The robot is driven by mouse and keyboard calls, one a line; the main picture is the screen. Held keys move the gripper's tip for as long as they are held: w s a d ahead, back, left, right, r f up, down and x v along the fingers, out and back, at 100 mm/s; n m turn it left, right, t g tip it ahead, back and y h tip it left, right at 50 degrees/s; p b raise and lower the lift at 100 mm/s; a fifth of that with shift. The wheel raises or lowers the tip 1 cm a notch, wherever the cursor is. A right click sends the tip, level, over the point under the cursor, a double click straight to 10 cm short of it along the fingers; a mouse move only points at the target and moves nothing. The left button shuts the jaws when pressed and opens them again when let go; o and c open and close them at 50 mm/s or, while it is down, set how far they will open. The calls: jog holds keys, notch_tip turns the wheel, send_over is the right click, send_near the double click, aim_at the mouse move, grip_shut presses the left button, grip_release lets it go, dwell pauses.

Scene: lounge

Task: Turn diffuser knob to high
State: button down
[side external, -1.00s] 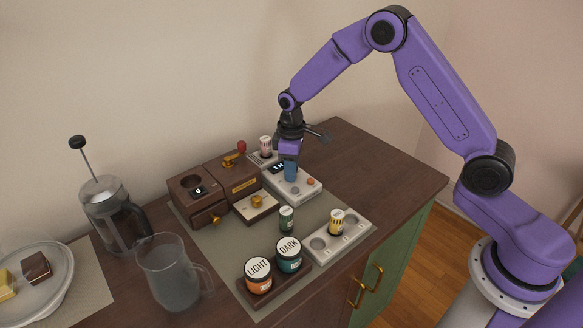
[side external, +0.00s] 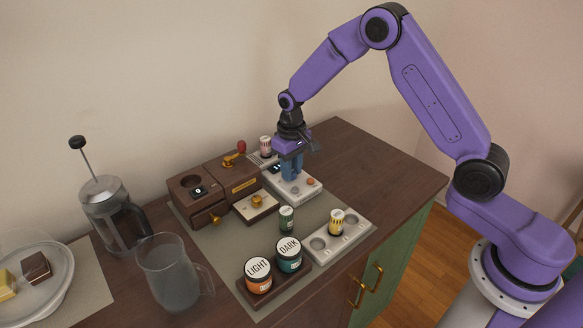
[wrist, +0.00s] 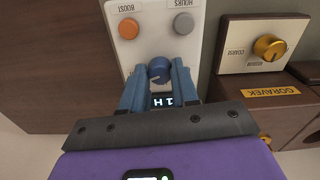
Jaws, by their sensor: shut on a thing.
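The diffuser (side external: 295,187) is a pale box on the mat at the back right of the counter. In the wrist view its panel (wrist: 150,50) shows an orange BOOST button (wrist: 128,28), a grey HOURS button (wrist: 183,23), and a dark blue knob (wrist: 158,68) with a pale pointer mark. A small lit display (wrist: 162,101) beside the knob reads "H" and "1", upside down in this view. My gripper (wrist: 158,75) has its blue fingers closed on the two sides of the knob. In the side view my gripper (side external: 291,172) points down over the diffuser and hides the knob.
A wooden grinder with a brass dial (wrist: 269,47) stands close beside the diffuser. A slotted pale tray (side external: 318,245) with small canisters, LIGHT (side external: 258,284) and DARK (side external: 289,262) jars, a glass jug (side external: 168,275) and a French press (side external: 110,215) stand nearby. The counter right of the diffuser is clear.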

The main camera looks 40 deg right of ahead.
dwell(0.3)
jog(key=c, duration=0.8)
grip_release()
jog(key=shift+c, duration=0.2)
jog(key=shift+r, duration=0.15)
notch_tip(320, 180, up, 17)
jog(key=shift+r, duration=0.1)
